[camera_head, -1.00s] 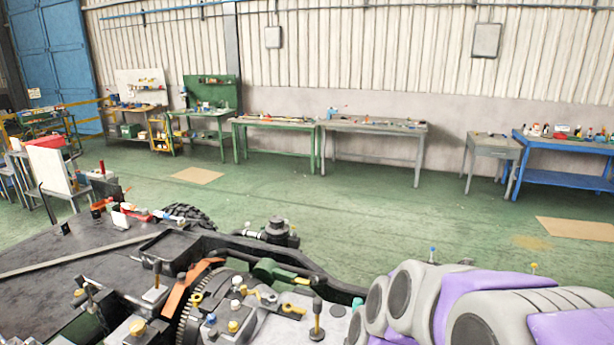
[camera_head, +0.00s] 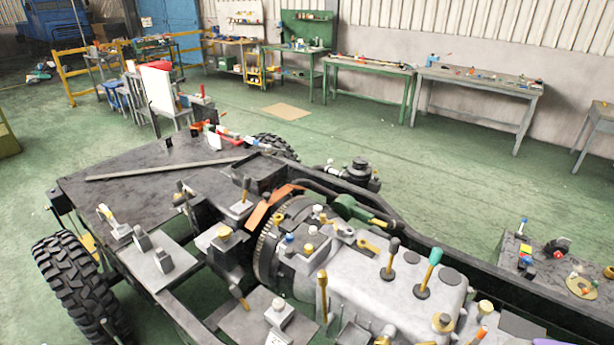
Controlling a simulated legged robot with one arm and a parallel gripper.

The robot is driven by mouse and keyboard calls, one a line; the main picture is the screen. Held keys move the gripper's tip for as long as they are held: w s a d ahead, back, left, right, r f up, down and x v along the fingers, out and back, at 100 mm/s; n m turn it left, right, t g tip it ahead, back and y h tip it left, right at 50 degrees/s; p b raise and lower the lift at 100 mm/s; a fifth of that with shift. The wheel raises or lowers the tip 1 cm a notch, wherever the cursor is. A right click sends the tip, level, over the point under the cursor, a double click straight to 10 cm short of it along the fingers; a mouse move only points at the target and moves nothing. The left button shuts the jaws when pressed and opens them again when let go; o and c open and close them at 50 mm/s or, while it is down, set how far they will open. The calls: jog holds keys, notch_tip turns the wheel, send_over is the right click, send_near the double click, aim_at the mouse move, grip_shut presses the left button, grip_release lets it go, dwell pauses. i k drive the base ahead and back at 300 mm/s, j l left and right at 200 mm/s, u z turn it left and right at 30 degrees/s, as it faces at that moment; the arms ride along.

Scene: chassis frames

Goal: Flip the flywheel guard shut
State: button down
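The flywheel (camera_head: 262,258) is a dark toothed ring at the left end of the grey engine and gearbox block (camera_head: 345,275), in the middle of the picture. An orange flat plate (camera_head: 268,208), which looks like the flywheel guard, slants across the top of the flywheel from lower left to upper right. I cannot tell its hinge or exactly how far it stands open. My gripper is not in view. Only a small purple bit, likely of my arm, shows at the bottom right edge.
The black chassis frame (camera_head: 470,258) runs along the far side of the engine. Levers with knobs (camera_head: 428,272) stand up from the gearbox. A flat dark deck (camera_head: 130,190) lies at left, above a tyre (camera_head: 75,285). Green floor is free beyond, before the workbenches (camera_head: 480,85).

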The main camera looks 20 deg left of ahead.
aim_at(278, 197)
jog(key=i+j, duration=0.1)
jog(key=j, duration=0.45)
jog(key=i+j, duration=0.15)
jog(key=j, duration=0.4)
jog(key=i+j+u, duration=0.1)
jog(key=j, duration=0.45)
jog(key=i+j, duration=0.15)
jog(key=j, duration=0.4)
jog(key=i+j, duration=0.15)
jog(key=j, duration=0.4)
jog(key=i+j, duration=0.15)
jog(key=j, duration=0.4)
jog(key=i+j+u, duration=0.1)
jog(key=j, duration=0.45)
jog(key=i+j, duration=0.2)
jog(key=j, duration=0.3)
